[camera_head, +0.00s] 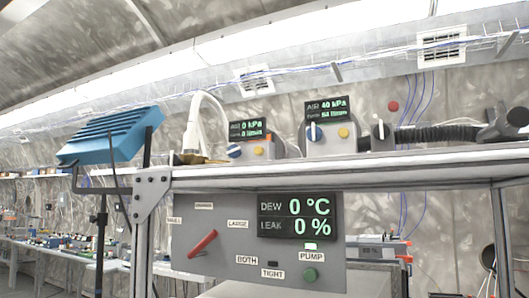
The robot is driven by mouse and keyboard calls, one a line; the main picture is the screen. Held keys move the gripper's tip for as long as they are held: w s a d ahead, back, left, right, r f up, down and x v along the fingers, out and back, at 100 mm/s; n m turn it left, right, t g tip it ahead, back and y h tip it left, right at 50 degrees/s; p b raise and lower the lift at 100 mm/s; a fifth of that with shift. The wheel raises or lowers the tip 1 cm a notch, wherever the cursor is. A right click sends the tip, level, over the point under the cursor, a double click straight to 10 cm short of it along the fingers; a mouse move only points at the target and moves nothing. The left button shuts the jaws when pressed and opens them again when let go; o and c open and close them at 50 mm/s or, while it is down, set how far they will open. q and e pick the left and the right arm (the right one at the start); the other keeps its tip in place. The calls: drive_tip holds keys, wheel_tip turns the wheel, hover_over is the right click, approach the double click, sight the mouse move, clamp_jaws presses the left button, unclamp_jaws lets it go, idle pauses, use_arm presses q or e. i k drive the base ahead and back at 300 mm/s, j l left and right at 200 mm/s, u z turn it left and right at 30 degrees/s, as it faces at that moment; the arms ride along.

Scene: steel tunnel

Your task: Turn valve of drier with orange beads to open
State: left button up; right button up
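I see no drier with orange beads in the head view. A red lever (202,243) sits on a grey panel (190,268) under the shelf, tilted up to the right. Labels surround it; one reads LARGE (238,224) and another BOTH (247,260). The panel's dark display (297,216) reads DEW 0 °C and LEAK 0 %. A green button (310,275) is below the PUMP label. I cannot tell whether the lever belongs to a drier. Neither of my grippers is in view.
On the shelf (330,174) stand two small units with displays (248,129) and (325,108), a white hose (210,105) and a black corrugated hose (435,135). A blue ribbed box (110,135) is at the left. Cluttered benches (60,250) lie beyond.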

sight(234, 151)
drive_tip(key=i+j+z, duration=0.1)
drive_tip(key=z, duration=1.45)
drive_tip(key=j+z, duration=0.4)
drive_tip(key=k+j+z, duration=0.2)
drive_tip(key=z, duration=0.2)
drive_tip(key=k+j+z, duration=0.15)
drive_tip(key=j+z, duration=0.25)
drive_tip(key=k+j+z, duration=0.2)
drive_tip(key=z, duration=0.2)
drive_tip(key=k+j+z, duration=0.15)
drive_tip(key=k+j, duration=0.25)
drive_tip(key=k+j+z, duration=0.15)
drive_tip(key=k+j, duration=0.15)
drive_tip(key=k, duration=0.2)
drive_tip(key=k+j+z, duration=0.15)
drive_tip(key=k+j, duration=0.15)
drive_tip(key=k, duration=0.15)
drive_tip(key=k+j, duration=0.15)
drive_tip(key=k, duration=0.15)
drive_tip(key=k+j, duration=0.15)
drive_tip(key=k, duration=0.1)
